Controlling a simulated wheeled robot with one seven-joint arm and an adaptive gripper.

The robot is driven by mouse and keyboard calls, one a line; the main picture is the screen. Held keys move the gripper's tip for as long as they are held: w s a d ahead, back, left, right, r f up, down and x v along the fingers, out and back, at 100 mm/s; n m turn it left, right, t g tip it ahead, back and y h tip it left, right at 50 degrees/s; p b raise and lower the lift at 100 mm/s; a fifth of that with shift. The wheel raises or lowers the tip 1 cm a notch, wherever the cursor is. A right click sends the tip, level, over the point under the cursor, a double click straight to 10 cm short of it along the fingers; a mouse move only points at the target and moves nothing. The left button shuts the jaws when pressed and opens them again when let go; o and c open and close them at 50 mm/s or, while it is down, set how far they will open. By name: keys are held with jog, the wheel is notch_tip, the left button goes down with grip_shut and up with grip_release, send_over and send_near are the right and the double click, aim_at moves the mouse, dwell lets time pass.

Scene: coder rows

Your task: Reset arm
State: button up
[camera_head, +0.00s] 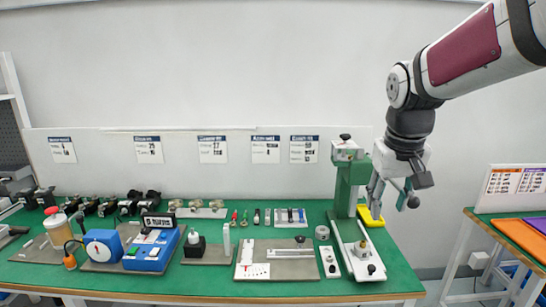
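My gripper (394,196) hangs at the end of my arm on the right side of the head view. It is above the right end of the green workbench (300,214), just right of a green press-like stand (346,185). The fingers point down and look spread apart. I see nothing held between them. A yellow item (370,216) lies on the bench behind and below the fingertips.
A second table (520,225) with an orange panel is at far right. The air above the bench's middle is clear.

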jog(key=s+a+t+y+p, duration=0.1)
jog(key=s+a+p, duration=0.1)
jog(key=s, duration=2.4)
jog(key=shift+s+a+r, duration=0.2)
jog(key=shift+s+a, duration=0.05)
jog(key=shift+a, duration=0.6)
jog(key=shift+c, duration=0.3)
